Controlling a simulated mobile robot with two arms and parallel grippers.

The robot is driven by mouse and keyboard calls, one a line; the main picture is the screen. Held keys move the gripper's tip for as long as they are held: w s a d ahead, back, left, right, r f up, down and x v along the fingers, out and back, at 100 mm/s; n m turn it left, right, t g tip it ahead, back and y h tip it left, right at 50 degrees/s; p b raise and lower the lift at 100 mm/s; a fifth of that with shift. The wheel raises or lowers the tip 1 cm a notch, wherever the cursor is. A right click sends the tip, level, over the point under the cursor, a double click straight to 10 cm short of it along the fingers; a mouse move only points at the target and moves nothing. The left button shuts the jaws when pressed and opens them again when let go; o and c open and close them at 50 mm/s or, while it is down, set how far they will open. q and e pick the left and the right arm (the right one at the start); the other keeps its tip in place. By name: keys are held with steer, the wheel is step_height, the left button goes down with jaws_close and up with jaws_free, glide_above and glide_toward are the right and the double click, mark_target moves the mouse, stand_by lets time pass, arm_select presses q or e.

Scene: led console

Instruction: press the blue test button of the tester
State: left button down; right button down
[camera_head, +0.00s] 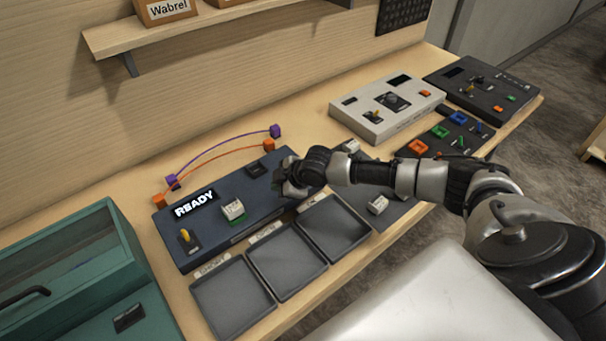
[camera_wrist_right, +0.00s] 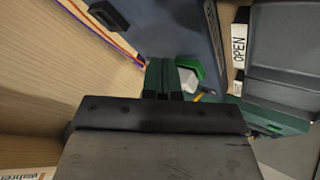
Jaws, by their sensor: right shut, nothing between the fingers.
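The tester is a dark blue console (camera_head: 204,238) on the bench, its display (camera_head: 194,203) reading READY. A white block with a green base (camera_head: 233,210) sits on its top. A yellow-tipped lever (camera_head: 186,237) stands at its left end. My right gripper (camera_head: 284,188) is shut and empty, over the tester's right end. In the wrist view its closed fingertips (camera_wrist_right: 163,82) are in front of the tester's panel (camera_wrist_right: 165,28), beside the white and green block (camera_wrist_right: 189,75). I cannot see the blue button; the right gripper covers part of that end. My left gripper is out of view.
Three grey trays (camera_head: 230,304) line the tester's front; the one nearest the gripper has an OPEN label (camera_wrist_right: 238,48). Purple and orange leads (camera_head: 222,151) arch behind it. A green case (camera_head: 75,262) stands left, a light grey device (camera_head: 376,130) and dark panels (camera_head: 490,98) right.

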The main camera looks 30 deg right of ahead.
steer(key=w+d+r, duration=0.2)
steer(key=d, duration=0.3)
steer(key=w+d+r+t+h, duration=0.1)
steer(key=w+d+r, duration=0.1)
steer(key=d, duration=0.3)
steer(key=shift+w+r+m+t, duration=0.15)
steer(key=shift+r+m+t, duration=0.15)
steer(key=shift+r, duration=0.55)
steer(key=shift+d, duration=0.1)
steer(key=shift+f, duration=0.15)
step_height(320, 180, down, 8)
steer(key=b, duration=0.7)
steer(key=shift+f, duration=0.25)
steer(key=shift+f+b, duration=0.3)
steer(key=shift+f, duration=0.1)
